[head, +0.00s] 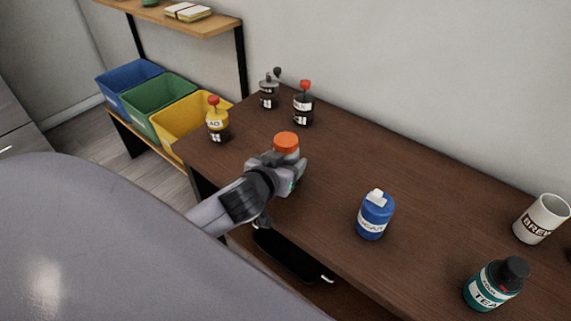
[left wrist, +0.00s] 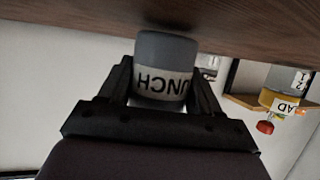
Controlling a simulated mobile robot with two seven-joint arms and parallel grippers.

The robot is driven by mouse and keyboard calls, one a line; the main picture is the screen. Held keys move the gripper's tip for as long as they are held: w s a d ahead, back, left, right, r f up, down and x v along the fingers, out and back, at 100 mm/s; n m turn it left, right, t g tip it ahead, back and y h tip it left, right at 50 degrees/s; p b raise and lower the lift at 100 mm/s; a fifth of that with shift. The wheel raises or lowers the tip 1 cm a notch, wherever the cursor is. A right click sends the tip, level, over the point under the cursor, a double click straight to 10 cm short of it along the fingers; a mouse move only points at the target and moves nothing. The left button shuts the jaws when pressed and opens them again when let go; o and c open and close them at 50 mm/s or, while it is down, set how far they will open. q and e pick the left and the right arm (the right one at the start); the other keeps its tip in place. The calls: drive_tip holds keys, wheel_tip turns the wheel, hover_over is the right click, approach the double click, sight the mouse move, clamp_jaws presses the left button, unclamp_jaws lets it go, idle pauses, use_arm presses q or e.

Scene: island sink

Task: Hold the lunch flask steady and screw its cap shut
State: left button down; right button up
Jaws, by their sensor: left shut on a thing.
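The lunch flask (left wrist: 165,50) is a grey cylinder with a white label, partly readable, and it appears upside down in the left wrist view. Its orange cap (head: 286,142) shows in the head view, on top of the flask; I cannot tell how tightly it sits. My left gripper (head: 289,168) is shut on the flask, one finger on each side. The left gripper also shows in the left wrist view (left wrist: 163,88). In the head view the gripper hides most of the flask's body. My right gripper is in neither view.
On the brown counter (head: 330,185) stand a blue bottle (head: 375,217), a teal tea flask (head: 491,285) and a white mug (head: 541,219).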

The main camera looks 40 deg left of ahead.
use_arm(q)
drive_tip(key=shift+f, duration=0.2)
drive_tip(key=shift+f, duration=0.15)
drive_tip(key=shift+c, duration=1)
unclamp_jaws()
drive_tip(key=shift+r, duration=0.25)
drive_tip(key=shift+s+d, duration=0.1)
drive_tip(key=shift+s, duration=0.2)
drive_tip(key=v, duration=1.1)
drive_tip(key=shift+s, duration=0.15)
